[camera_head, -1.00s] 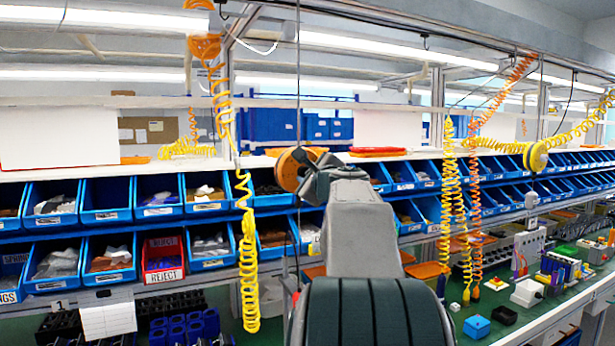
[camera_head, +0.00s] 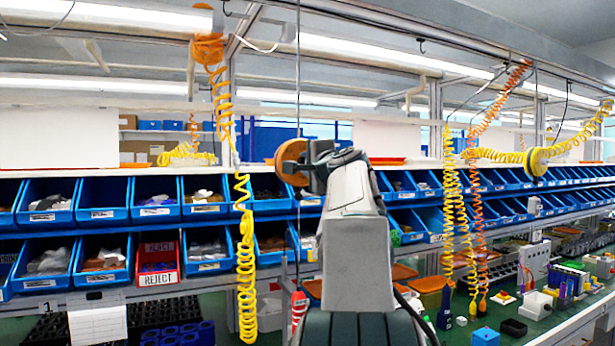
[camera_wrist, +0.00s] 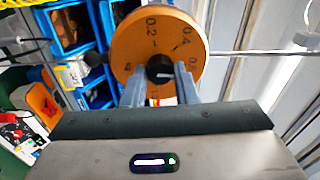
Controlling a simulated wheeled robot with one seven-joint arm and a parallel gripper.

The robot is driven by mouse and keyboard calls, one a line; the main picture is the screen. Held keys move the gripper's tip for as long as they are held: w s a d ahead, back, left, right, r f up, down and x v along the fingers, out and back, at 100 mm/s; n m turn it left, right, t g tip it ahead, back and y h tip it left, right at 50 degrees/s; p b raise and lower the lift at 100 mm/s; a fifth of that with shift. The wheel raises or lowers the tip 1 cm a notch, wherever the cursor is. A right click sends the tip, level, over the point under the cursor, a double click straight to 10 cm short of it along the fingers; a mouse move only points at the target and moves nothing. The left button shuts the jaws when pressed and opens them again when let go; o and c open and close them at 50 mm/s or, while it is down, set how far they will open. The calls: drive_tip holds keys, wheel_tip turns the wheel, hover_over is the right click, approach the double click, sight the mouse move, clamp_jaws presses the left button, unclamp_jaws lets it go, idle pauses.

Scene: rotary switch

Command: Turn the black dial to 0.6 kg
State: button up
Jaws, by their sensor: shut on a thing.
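An orange round disc with black numbers and tick marks (camera_wrist: 129,42) faces my gripper in the wrist view; "0.2" and "0.4" are readable. The black dial (camera_wrist: 160,69) is at its centre, with a white mark on its face. My gripper (camera_wrist: 160,88) reaches to the disc's middle, its two grey fingers on either side of the black dial and shut on it. In the head view the orange disc (camera_head: 291,162) is seen from the side, with my gripper (camera_head: 312,166) against its right side. The dial itself is hidden there.
A thin vertical rod (camera_head: 298,70) runs by the disc. Yellow coiled hoses hang to the left (camera_head: 245,250) and right (camera_head: 453,220). Rows of blue bins (camera_head: 103,200) stand behind, and a red reject bin (camera_head: 158,258) is lower left.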

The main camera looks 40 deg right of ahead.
drive_tip(key=shift+f+n+b, duration=0.15)
drive_tip(key=shift+n+b, duration=0.25)
drive_tip(key=shift+n, duration=0.2)
drive_tip(key=o, duration=1)
drive_tip(key=b+v, duration=0.4)
drive_tip(key=v, duration=0.9)
drive_tip(key=shift+s, duration=0.4)
